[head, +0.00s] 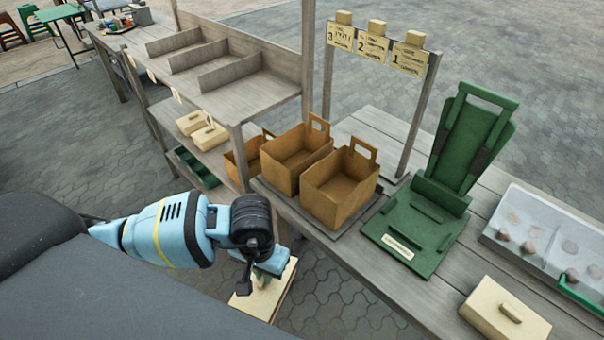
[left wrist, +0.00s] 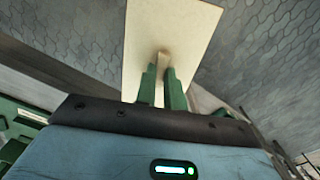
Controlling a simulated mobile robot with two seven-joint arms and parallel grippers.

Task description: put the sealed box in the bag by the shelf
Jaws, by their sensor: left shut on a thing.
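My left gripper (head: 263,279) is shut on the raised grip of a flat cream box (head: 254,306) and holds it in front of the bench, above the paving. In the left wrist view the green fingers (left wrist: 161,82) pinch the grip of the box (left wrist: 172,24). Two open brown bags with handles stand side by side on a grey board on the bench: a left one (head: 283,172) and a right one (head: 333,201). A third brown bag (head: 236,168) sits by the shelf, partly hidden behind its post. My right gripper is not in view.
A wooden shelf unit (head: 235,74) with cream boxes (head: 194,122) on its lower level stands at left. A green fixture (head: 425,219), another cream box (head: 503,314) and a pale tray (head: 562,236) are on the bench. A post frame with numbered signs (head: 372,49) rises behind the bags.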

